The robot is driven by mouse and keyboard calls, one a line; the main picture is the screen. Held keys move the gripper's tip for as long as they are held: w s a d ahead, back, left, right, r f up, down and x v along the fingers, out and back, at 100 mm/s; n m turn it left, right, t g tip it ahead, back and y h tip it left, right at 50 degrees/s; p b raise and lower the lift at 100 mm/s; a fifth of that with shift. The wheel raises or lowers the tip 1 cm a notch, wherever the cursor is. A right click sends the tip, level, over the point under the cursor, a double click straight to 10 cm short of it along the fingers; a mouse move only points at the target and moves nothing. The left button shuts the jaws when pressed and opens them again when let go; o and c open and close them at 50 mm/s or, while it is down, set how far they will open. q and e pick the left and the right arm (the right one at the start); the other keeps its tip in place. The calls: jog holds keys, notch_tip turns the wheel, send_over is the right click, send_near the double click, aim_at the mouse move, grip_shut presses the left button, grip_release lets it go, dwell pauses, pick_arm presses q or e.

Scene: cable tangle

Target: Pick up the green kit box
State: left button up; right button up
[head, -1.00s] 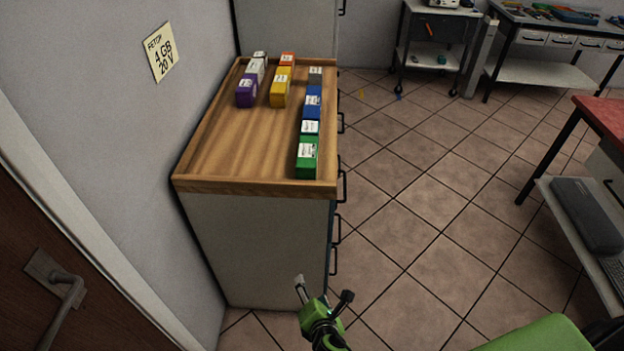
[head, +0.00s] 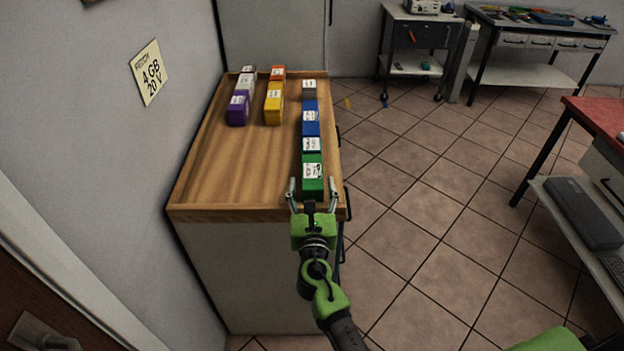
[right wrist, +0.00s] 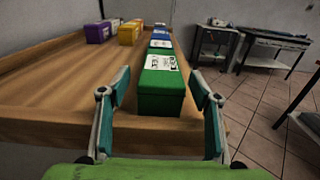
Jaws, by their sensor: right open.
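The green kit box (head: 313,180) with a white label on top stands at the near right end of the wooden cabinet top (head: 235,165). My right gripper (head: 311,186) is open at the cabinet's near edge, with its fingers reaching toward either side of the box's near end. In the right wrist view the green box (right wrist: 162,88) stands between and just beyond the two fingers (right wrist: 160,98). No contact with the fingers shows. My left gripper is not in view.
Blue boxes (head: 310,123) and a grey box (head: 309,88) stand in a row behind the green one. Purple (head: 237,115) and yellow (head: 273,110) boxes stand further left. A raised wooden rim edges the cabinet top.

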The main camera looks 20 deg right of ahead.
aim_at(312, 175)
jog(key=x, duration=0.5)
jog(key=shift+w+d+f, duration=0.15)
jog(key=shift+f, duration=0.25)
jog(key=c, duration=1.7)
jog(key=shift+o, duration=0.2)
jog(key=shift+r, duration=0.1)
